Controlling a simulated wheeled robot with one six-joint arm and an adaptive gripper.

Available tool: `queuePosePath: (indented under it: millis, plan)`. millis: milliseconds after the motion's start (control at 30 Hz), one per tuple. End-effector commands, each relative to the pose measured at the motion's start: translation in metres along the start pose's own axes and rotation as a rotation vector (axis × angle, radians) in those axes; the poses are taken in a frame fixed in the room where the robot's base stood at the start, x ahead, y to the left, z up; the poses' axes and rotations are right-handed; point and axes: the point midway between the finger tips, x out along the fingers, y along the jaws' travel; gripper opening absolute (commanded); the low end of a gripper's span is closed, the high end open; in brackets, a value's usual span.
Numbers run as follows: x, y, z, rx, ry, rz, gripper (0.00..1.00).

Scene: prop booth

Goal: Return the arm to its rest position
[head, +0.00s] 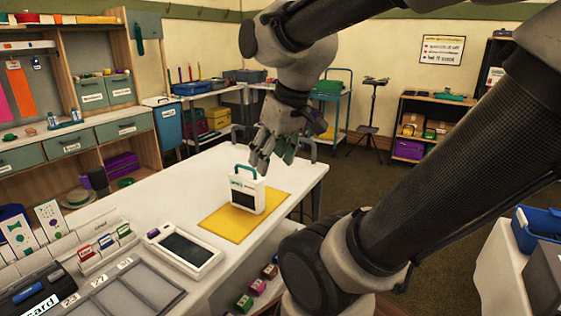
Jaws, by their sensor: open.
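My arm reaches in from the right and bends over the white table (150,190). My gripper (272,158) is open with its fingers pointing down. In the picture it is just above and to the right of a white box-shaped device (247,192) with a teal handle. The device stands upright on a yellow mat (217,226) near the table's right end. The gripper looks empty; I cannot tell how far it is from the handle in depth.
A tablet-like device (184,248) and a grey compartment tray (142,291) lie at the front left of the table. Shelves with drawers (70,146) stand at the left. A music stand (370,110) stands at the back. A blue bin (537,226) is at the right.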

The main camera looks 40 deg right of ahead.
Motion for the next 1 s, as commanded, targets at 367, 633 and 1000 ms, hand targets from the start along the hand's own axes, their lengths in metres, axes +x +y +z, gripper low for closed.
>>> queuePosePath:
  millis: [367, 633, 1000]
  plan:
    - [-0.009, -0.003, 0.033, 0.076, 0.012, 0.034, 0.57]
    - [-0.009, -0.003, 0.032, 0.076, 0.013, 0.033, 0.57]
    - [-0.009, -0.003, 0.032, 0.075, 0.013, 0.033, 0.36]
